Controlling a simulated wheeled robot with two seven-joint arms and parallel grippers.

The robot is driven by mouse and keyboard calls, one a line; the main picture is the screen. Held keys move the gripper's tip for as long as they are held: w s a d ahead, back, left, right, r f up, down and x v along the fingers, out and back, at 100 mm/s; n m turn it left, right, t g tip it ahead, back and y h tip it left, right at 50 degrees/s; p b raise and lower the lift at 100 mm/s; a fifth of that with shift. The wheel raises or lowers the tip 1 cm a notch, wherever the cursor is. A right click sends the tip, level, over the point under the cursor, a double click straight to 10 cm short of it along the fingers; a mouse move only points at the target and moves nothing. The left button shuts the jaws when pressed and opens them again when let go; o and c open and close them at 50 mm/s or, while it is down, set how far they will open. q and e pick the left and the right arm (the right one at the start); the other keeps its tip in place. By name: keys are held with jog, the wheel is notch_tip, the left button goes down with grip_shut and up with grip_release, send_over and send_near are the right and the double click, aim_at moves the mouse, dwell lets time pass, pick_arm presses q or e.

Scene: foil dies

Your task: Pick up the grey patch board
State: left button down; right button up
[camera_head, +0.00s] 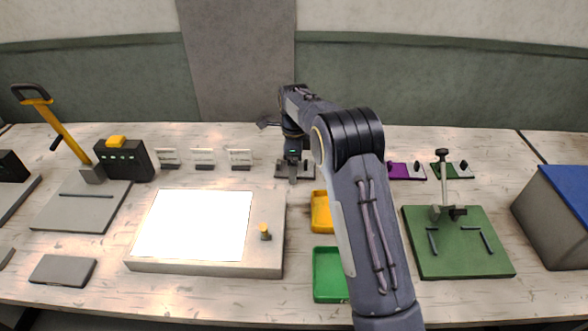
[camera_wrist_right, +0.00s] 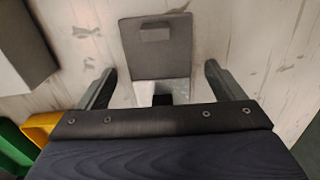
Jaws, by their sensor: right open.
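The grey patch board (camera_head: 281,175) lies at the back middle of the table, partly covered by my right gripper. In the right wrist view the grey board (camera_wrist_right: 155,62) is a flat plate with a small raised block (camera_wrist_right: 155,35) on it. My right gripper (camera_head: 293,172) points down over the board. Its two fingers (camera_wrist_right: 162,85) are apart, one on each side of the board's near part, with nothing clamped between them. Whether the fingers touch the board cannot be told. My left gripper is not in view.
Yellow (camera_head: 320,212) and green (camera_head: 328,275) trays sit in front, near a lit panel box (camera_head: 205,266). A green-based press (camera_head: 460,262) stands right.

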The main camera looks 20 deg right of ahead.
jog(key=shift+c, duration=0.3)
jog(key=c, duration=1.3)
jog(key=shift+o, duration=0.2)
